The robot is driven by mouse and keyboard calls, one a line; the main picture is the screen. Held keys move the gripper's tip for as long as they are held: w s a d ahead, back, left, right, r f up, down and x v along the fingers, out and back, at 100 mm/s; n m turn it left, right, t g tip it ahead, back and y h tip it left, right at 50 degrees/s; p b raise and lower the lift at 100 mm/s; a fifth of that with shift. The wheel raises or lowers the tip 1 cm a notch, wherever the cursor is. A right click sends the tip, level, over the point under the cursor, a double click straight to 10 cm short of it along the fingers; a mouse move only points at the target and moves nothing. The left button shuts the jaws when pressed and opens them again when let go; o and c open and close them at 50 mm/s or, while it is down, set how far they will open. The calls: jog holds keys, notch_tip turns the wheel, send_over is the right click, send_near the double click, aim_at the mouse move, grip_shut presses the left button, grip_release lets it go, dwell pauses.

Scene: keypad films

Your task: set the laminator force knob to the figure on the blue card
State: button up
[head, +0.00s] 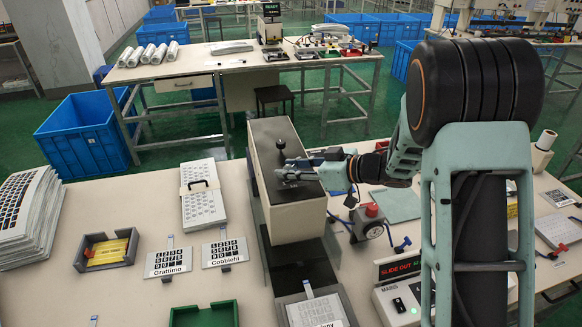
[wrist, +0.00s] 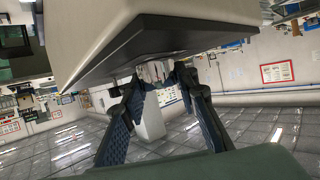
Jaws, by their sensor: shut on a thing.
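The laminator (head: 298,215) is a pale box with a dark top, standing mid-table in the head view. A black ball-topped lever (head: 281,144) rises from its top. My gripper (head: 286,176) reaches in from the right over this dark top. In the wrist view, my gripper (wrist: 153,82) is shut on a small pale knob (wrist: 152,70) at the laminator's dark face (wrist: 180,40). I take it for the force knob; its scale and pointer cannot be read. No blue card can be made out.
A grey tray (head: 80,262) with a yellow card and keypad sheets marked Grattimo (head: 168,263) and Cobblehi (head: 225,253) lie to the left. A green tray (head: 205,315) is in front. A red-lit SLIDE OUT display (head: 400,267) stands at right.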

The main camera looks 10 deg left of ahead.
jog(key=o, duration=1.1)
jog(key=shift+a, duration=0.1)
jog(key=shift+o, duration=0.2)
jog(key=v, duration=1.2)
